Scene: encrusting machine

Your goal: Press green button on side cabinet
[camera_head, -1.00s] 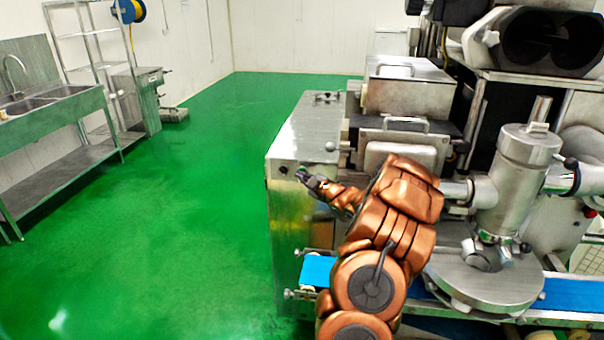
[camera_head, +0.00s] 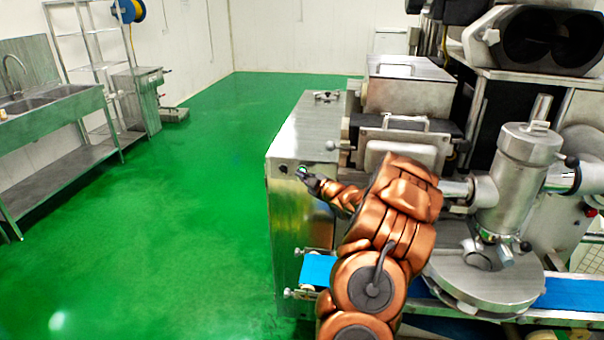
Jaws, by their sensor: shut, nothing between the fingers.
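The side cabinet (camera_head: 292,215) is a stainless steel box at the left end of the machine. A small green button (camera_head: 303,169) shows near the top of its front face, partly hidden by my fingertips. My gripper (camera_head: 306,177) is shut and empty, its tips at the button. I cannot tell whether they touch it. My copper-coloured arm reaches up from the bottom of the view and covers part of the machine.
A dark round knob (camera_head: 283,169) is just left of the button. A steel cylinder unit (camera_head: 525,165) stands right of my arm. The green floor (camera_head: 190,220) on the left is clear, up to a sink bench (camera_head: 60,120).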

